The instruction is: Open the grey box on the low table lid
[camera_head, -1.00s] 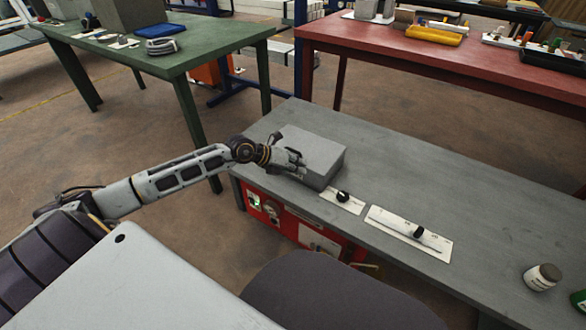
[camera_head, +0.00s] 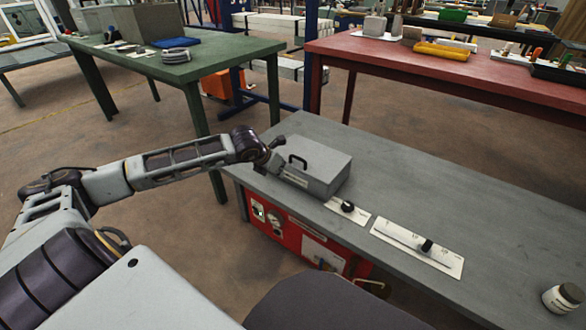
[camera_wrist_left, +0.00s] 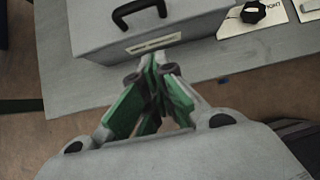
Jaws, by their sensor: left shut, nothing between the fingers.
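The grey box (camera_head: 322,168) sits on the low grey table (camera_head: 420,185) near its left end. Its lid is down, with a black handle (camera_head: 298,161) on top. In the left wrist view the box (camera_wrist_left: 95,25) shows its front face with a pale label, and the handle (camera_wrist_left: 138,12) is above that. My left gripper (camera_wrist_left: 154,62) is shut and empty, its fingertips just in front of the label; I cannot tell if they touch the box. In the head view the arm's end is at the box's left front. My right gripper is not in view.
A white jar (camera_head: 564,297) stands at the near right. A red unit (camera_head: 290,232) is under the table edge. Green (camera_head: 190,66) and red (camera_head: 450,75) tables stand behind.

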